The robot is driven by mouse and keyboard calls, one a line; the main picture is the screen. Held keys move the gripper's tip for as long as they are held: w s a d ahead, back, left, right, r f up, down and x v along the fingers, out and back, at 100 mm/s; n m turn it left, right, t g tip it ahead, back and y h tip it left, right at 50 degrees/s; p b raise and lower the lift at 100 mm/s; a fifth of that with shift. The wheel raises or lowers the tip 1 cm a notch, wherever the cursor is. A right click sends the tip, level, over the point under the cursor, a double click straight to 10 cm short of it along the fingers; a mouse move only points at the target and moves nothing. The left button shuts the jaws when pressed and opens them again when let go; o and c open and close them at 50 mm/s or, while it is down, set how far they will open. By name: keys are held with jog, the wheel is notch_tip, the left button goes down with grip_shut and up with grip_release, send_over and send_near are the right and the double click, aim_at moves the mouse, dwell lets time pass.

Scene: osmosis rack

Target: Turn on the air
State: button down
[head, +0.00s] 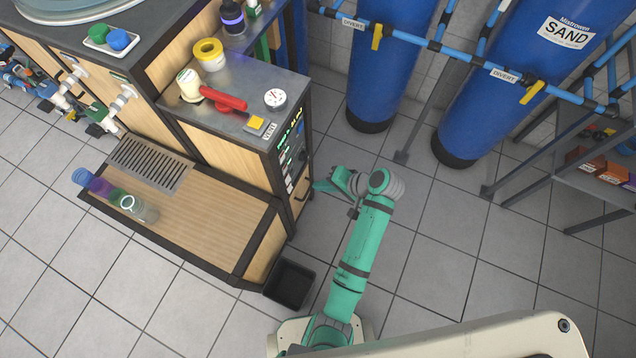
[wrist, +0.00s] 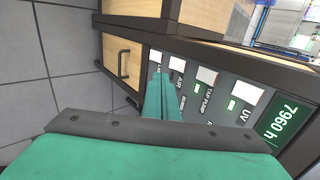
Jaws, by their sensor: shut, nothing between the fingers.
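The control panel (head: 291,148) is on the side face of the cabinet in the head view. In the wrist view the panel (wrist: 262,72) has a row of white squares with labels. The AIR label (wrist: 180,76) has a white square (wrist: 177,62) above it. My gripper (wrist: 158,74) is shut and empty, its green fingers pointing at the panel just left of the AIR label and partly hiding that area. I cannot tell whether the tips touch the panel. In the head view my gripper (head: 324,185) is beside the cabinet, right of the panel.
Neighbouring labels are TAP PUMP (wrist: 208,98) and UV (wrist: 246,115), with small green lights, and a display (wrist: 287,118) reads 7960 h. A drawer (wrist: 123,62) with a handle is beside the panel. A black bin (head: 290,284) stands on the floor. Blue tanks (head: 385,70) stand behind.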

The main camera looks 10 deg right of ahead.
aim_at(288, 179)
jog(key=w+a+r+x, duration=0.1)
jog(key=x, duration=0.9)
jog(key=shift+a, duration=0.5)
jog(key=shift+w+r, duration=0.1)
jog(key=shift+w, duration=0.05)
